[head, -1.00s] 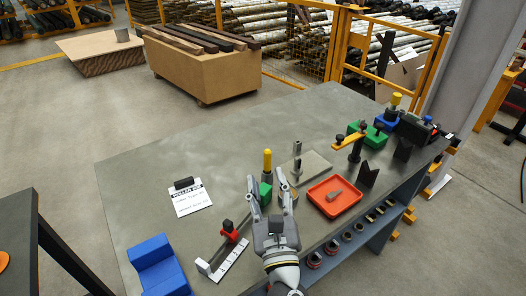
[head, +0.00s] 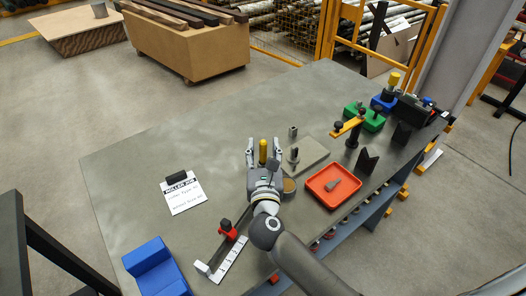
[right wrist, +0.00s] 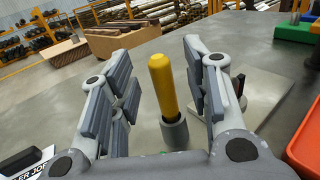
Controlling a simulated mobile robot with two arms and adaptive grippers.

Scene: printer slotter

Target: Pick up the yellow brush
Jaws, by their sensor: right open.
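The yellow brush (head: 263,150) stands upright on the grey table, its yellow handle on top. In the right wrist view the yellow handle (right wrist: 163,86) rises from a dark grey cylindrical base (right wrist: 174,134) and leans slightly in the picture. My right gripper (head: 264,146) is open, with its fingers on either side of the brush. In the right wrist view the fingers (right wrist: 160,90) show a gap on both sides of the handle, so they do not touch it. The brush's lower part is partly hidden by my gripper in the head view. My left gripper is not in view.
A grey plate with a post (head: 307,157) and an orange-red tray (head: 330,198) lie to the right. A white paper (head: 186,194), a red-and-white ruler stop (head: 226,262) and a blue block (head: 150,258) lie left and front. The table (head: 170,145) behind is clear.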

